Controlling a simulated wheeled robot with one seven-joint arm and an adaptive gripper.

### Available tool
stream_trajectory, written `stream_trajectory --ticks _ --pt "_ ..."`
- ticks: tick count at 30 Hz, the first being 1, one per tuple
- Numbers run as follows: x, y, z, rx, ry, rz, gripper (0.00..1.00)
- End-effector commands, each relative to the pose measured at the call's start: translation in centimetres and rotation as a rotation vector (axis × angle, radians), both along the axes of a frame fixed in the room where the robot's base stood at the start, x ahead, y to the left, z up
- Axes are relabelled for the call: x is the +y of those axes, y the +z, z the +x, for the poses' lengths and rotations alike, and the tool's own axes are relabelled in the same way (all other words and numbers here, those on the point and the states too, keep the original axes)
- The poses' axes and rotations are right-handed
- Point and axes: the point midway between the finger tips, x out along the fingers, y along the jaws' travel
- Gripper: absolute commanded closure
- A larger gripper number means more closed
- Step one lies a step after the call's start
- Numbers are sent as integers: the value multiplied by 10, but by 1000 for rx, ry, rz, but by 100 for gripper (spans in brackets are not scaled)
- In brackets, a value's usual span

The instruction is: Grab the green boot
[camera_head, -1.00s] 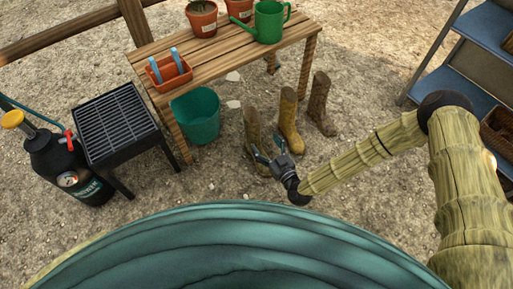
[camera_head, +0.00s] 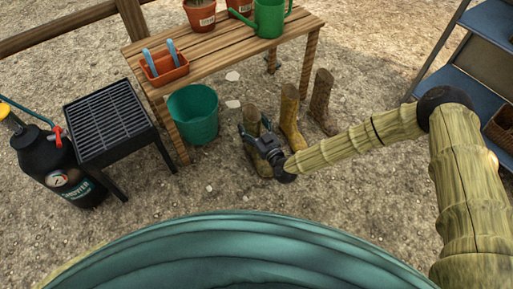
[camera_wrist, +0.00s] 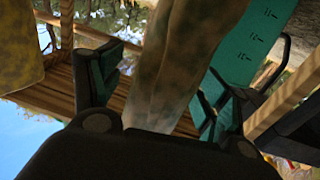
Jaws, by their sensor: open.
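Three boots stand upright on the gravel in the head view. The leftmost is a mottled olive-green boot (camera_head: 251,114), the middle is a yellow boot (camera_head: 289,108), the right is a dark brown boot (camera_head: 321,96). My gripper (camera_head: 255,128) is at the shaft of the olive-green boot and hides part of it. In the wrist view, the mottled shaft (camera_wrist: 182,65) stands between my two open fingers (camera_wrist: 158,84), with no clear grip on it. The yellow boot (camera_wrist: 18,45) shows at the left edge there.
A wooden table (camera_head: 215,58) with pots, a green watering can (camera_head: 268,18) and an orange tool caddy (camera_head: 166,69) stands behind the boots. A teal bucket (camera_head: 194,115) is to the left, then a grill (camera_head: 108,122). A blue shelf (camera_head: 470,87) stands right.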

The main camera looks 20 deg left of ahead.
Motion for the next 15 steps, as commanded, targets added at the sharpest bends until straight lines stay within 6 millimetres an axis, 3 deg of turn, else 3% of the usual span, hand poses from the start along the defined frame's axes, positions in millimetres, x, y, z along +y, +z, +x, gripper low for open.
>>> stream_trajectory --ticks 9,15 --pt "2 1 2 0 0 0 26" --pt "2 0 2 0 0 0 62"
